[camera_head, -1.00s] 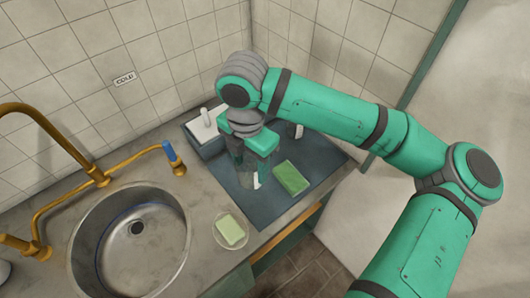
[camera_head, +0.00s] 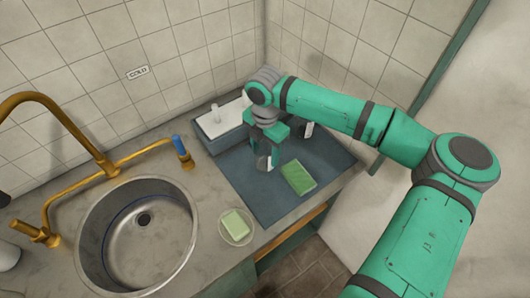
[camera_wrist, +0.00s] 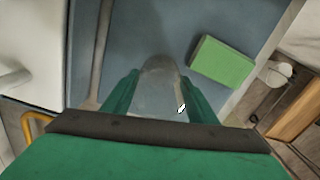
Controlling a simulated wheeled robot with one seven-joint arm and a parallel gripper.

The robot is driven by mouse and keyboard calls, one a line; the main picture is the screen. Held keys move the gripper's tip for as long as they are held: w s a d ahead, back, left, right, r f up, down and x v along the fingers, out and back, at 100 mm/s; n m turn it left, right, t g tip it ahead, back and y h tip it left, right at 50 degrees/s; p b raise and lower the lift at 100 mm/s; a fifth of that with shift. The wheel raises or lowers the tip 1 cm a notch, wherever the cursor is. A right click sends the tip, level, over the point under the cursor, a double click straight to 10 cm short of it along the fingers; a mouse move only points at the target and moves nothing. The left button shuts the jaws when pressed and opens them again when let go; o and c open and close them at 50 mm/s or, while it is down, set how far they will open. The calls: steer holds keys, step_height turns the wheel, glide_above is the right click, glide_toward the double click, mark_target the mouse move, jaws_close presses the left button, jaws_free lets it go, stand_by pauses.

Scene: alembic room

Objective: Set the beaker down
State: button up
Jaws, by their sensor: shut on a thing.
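The clear glass beaker (camera_wrist: 158,92) is between the two green fingers of my gripper (camera_wrist: 160,95) in the wrist view, with a small white mark on its side. In the head view my gripper (camera_head: 268,152) points down over the dark blue-grey mat (camera_head: 240,185), and the beaker (camera_head: 264,163) shows faintly below it. The gripper is shut on the beaker. I cannot tell whether the beaker's base touches the mat.
A green sponge (camera_head: 298,177) lies on the mat right of the beaker. A white tray (camera_head: 222,120) stands behind, against the wall. A soap dish (camera_head: 236,227) and the steel sink (camera_head: 140,240) are to the left. The mat's front is clear.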

steer(key=shift+f, duration=0.45)
steer(key=shift+f, duration=0.2)
steer(key=o, duration=1.5)
step_height(320, 180, up, 12)
steer(key=shift+r, duration=0.2)
